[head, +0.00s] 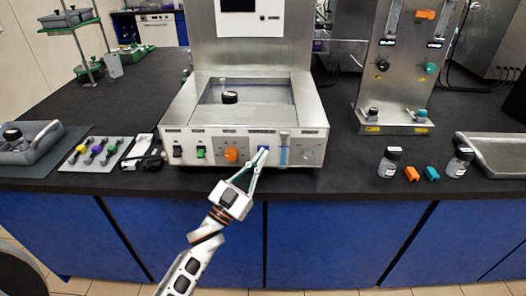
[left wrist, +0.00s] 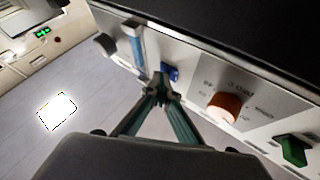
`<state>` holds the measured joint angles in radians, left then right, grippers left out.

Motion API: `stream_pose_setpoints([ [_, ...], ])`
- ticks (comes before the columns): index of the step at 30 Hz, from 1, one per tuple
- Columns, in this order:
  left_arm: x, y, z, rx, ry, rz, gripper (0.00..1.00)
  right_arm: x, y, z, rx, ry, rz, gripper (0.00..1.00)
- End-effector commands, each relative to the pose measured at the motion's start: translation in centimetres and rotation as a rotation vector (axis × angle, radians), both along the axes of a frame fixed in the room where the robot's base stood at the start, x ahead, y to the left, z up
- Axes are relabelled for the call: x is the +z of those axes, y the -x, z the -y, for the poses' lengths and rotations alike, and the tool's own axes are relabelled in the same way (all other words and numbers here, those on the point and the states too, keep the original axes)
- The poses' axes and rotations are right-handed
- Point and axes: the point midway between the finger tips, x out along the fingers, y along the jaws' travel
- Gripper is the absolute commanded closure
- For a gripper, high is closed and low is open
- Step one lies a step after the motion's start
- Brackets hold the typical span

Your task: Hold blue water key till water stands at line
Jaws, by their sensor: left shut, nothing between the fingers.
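The steel bath unit (head: 190,103) stands on the dark bench. On its front panel are a blue water key (head: 265,149) and, just right of it, an upright level tube (head: 283,152) with blue in it. The line is too small to make out. My left gripper (head: 259,153) is shut and empty, its tips at the blue key. In the left wrist view, the closed fingertips (left wrist: 160,80) meet at the blue key (left wrist: 171,72) and partly cover it; I cannot tell whether it is pressed in. The level tube (left wrist: 137,45) shows beside it.
An orange knob (head: 231,154), a green switch (head: 200,152) and a black switch (head: 177,152) sit left of the key; a grey knob (head: 307,153) sits right of the tube. A glass vessel with a black cap (head: 229,97) stands in the bath. Capped bottles (head: 389,162) stand to the right.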

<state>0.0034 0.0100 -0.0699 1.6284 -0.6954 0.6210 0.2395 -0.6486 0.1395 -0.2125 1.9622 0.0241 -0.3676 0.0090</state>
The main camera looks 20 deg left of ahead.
Motion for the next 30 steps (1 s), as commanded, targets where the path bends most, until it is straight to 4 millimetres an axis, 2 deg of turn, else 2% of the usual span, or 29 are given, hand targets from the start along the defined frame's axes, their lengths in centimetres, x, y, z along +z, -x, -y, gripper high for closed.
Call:
stream_pose_setpoints([
  [20, 0.0, 0.0, 0.0, 0.0, 0.0, 0.0, 1.0, 0.0, 0.0, 0.0, 0.0, 0.0, -0.001, 0.68],
  [30, 0.0, 1.4, 0.4, 0.0, 0.0, -0.001, 1.0, 0.7, -0.1, 0.0, 0.0, 0.0, 0.003, 0.68],
])
